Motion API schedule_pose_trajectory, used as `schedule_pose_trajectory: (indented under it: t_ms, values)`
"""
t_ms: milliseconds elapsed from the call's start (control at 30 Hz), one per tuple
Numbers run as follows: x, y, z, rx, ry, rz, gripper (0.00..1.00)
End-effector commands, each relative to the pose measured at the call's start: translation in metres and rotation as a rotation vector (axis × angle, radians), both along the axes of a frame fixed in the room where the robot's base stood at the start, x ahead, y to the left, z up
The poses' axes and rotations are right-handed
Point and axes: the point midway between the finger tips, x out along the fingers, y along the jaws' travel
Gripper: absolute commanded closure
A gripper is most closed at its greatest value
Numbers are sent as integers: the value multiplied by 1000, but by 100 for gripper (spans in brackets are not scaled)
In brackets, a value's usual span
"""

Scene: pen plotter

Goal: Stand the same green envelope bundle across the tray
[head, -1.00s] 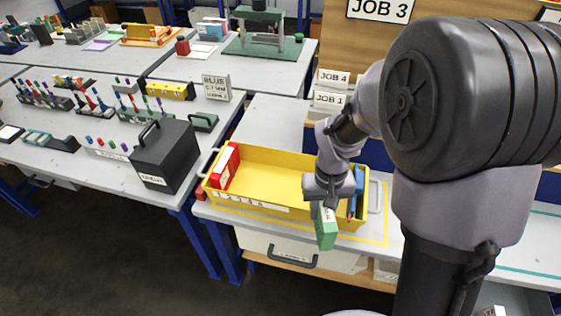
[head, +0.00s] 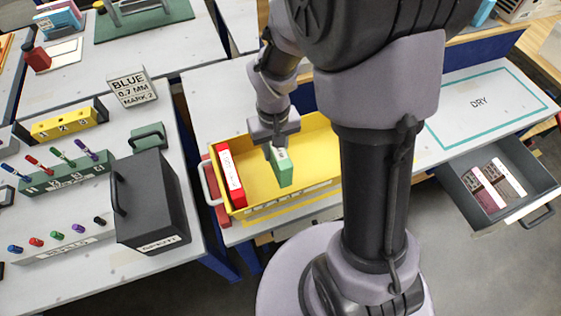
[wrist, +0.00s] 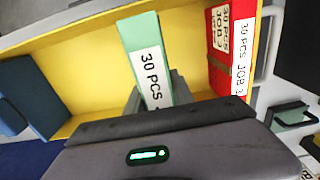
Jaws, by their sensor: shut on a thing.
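My gripper (head: 272,146) is shut on the green envelope bundle (head: 282,167), which has a white band and hangs over the yellow tray (head: 316,129). In the wrist view the green bundle (wrist: 144,60) reads "30 PCS" and sits between the fingers, with yellow tray floor (wrist: 84,52) behind it. Whether it touches the tray floor I cannot tell. A red bundle (head: 230,175) stands across the tray's left end; it also shows at the right in the wrist view (wrist: 222,55). A blue bundle (wrist: 27,95) is at the tray's other end, hidden by my arm in the head view.
A black lidded box (head: 153,205) with a handle stands left of the tray on the neighbouring table. An open grey drawer (head: 532,180) with cards is at the right.

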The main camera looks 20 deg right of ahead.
Motion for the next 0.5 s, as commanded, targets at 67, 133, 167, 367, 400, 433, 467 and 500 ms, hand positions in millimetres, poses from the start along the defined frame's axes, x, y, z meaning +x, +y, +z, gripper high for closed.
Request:
schedule_pose_trajectory:
  t_ms: [67,133,167,367,400,433,467,500]
  values:
    - [0,0,-23,0,2,0,100]
    - [0,0,-35,0,1,0,100]
    - [0,0,-42,0,1,0,100]
    - [0,0,-63,0,-1,0,100]
    - [0,0,-62,0,-1,0,100]
    - [0,0,-62,0,-1,0,100]
    - [0,0,-62,0,-1,0,100]
    - [0,0,-62,0,-1,0,100]
